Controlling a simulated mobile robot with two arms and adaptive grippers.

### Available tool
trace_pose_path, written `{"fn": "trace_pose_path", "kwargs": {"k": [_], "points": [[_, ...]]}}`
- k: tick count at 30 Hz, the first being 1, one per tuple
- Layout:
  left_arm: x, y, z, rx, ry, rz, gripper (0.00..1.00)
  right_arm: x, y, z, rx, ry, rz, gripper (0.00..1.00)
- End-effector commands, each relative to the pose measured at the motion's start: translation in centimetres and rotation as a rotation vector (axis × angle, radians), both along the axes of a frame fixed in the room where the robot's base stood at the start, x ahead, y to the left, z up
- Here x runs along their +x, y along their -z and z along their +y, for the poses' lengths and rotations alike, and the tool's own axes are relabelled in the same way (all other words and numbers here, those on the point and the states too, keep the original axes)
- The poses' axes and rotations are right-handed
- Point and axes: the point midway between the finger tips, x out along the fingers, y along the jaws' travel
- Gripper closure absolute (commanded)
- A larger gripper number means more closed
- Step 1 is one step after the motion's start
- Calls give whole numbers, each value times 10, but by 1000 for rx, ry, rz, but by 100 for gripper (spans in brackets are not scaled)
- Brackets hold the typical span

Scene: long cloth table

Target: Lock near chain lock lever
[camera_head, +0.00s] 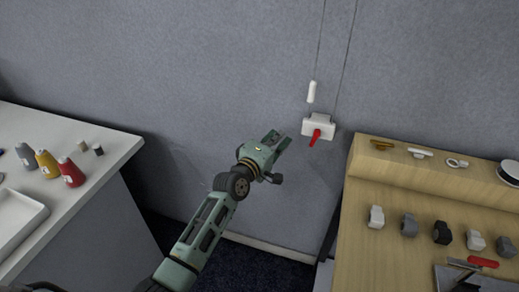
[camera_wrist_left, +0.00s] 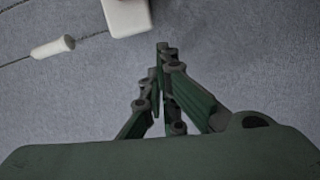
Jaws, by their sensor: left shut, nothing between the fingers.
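The chain lock is a white box (camera_head: 319,125) on the grey wall, with a red lever (camera_head: 314,137) pointing down and slightly left. A thin cord runs up from it. A white pull weight (camera_head: 311,91) hangs on a second cord just above and left of it. My left gripper (camera_head: 283,139) is in front of the wall, left of the lever and apart from it. In the left wrist view its fingers (camera_wrist_left: 160,62) are together and empty, and the white box (camera_wrist_left: 127,15) shows at the top edge. The lever is not visible in that view. My right gripper is not in view.
A wooden workbench (camera_head: 362,221) with several small fittings and a red-handled tool (camera_head: 483,262) stands at the right. A white table (camera_head: 112,148) with coloured bottles (camera_head: 71,172) and a tray stands at the left. The gap between them is clear.

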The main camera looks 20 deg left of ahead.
Motion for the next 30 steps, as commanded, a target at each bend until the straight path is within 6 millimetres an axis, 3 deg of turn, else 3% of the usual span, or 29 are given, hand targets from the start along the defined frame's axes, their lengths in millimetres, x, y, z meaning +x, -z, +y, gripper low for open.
{"fn": "trace_pose_path", "kwargs": {"k": [4,12,16,30], "points": [[-18,-1,3,-1,0,-1,100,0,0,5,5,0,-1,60],[-59,-2,14,1,0,-1,100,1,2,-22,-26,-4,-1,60],[-75,-3,18,1,0,0,100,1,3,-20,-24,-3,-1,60],[-86,-5,20,1,0,-1,100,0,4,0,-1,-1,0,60]]}}
